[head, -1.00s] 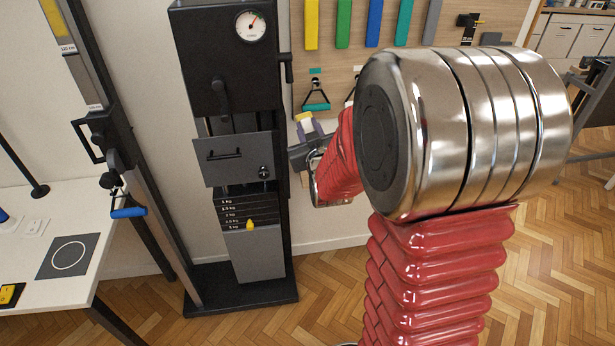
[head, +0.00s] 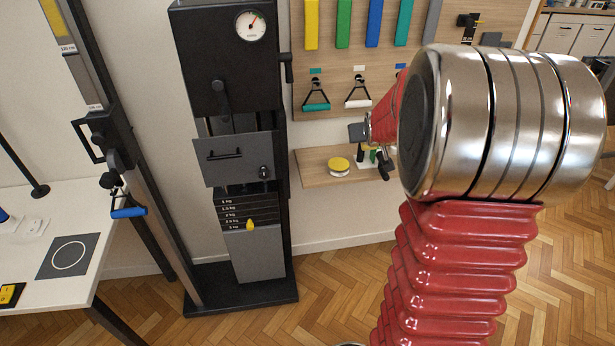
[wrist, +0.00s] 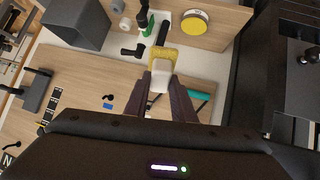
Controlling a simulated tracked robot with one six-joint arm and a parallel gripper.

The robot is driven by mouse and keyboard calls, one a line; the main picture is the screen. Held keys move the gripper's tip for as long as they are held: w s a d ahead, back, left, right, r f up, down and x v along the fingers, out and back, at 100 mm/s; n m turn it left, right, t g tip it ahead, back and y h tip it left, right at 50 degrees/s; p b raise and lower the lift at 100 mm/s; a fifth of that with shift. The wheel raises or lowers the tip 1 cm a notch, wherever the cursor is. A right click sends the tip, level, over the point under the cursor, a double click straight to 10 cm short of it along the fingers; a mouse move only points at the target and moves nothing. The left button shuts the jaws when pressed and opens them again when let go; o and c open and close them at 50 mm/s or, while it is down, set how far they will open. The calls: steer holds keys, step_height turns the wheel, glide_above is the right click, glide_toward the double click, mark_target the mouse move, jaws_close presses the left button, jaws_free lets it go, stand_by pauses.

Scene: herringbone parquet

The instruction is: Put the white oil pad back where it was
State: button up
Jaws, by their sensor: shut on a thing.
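My gripper (wrist: 162,88) is shut on a pale white block with a yellow face, which I take for the white oil pad (wrist: 160,73). In the wrist view the pad sticks out between the fingertips, in front of a wooden shelf and panel. In the head view my wrist is beside the small wooden shelf (head: 318,166), partly behind my red arm; the pad and fingertips cannot be made out there. A round tin with a yellow top (head: 338,166) sits on that shelf; it also shows in the wrist view (wrist: 195,21).
A green bottle (wrist: 144,19) and black items stand near the tin. Handles with teal (head: 316,106) and white grips hang on the pegboard above the shelf. A tall black weight machine (head: 228,60) stands left of the shelf. A white table (head: 60,300) is far left.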

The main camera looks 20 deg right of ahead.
mark_target(370, 145)
steer(key=shift+s+d+f+g, duration=0.3)
steer(key=shift+s+d+f, duration=0.05)
steer(key=shift+s+f, duration=0.25)
steer(key=shift+s+a+f, duration=0.2)
steer(key=shift+s+f, duration=0.2)
steer(key=shift+f, duration=0.05)
steer(key=shift+a+f+y, duration=0.15)
steer(key=shift+y, duration=0.25)
jaws_close()
steer(key=s+a+f+g+y, duration=0.3)
steer(key=s+a+f+g, duration=0.1)
steer(key=s+a+f, duration=0.5)
steer(key=shift+s+n, duration=0.4)
steer(key=shift+s, duration=0.1)
steer(key=shift+g, duration=0.3)
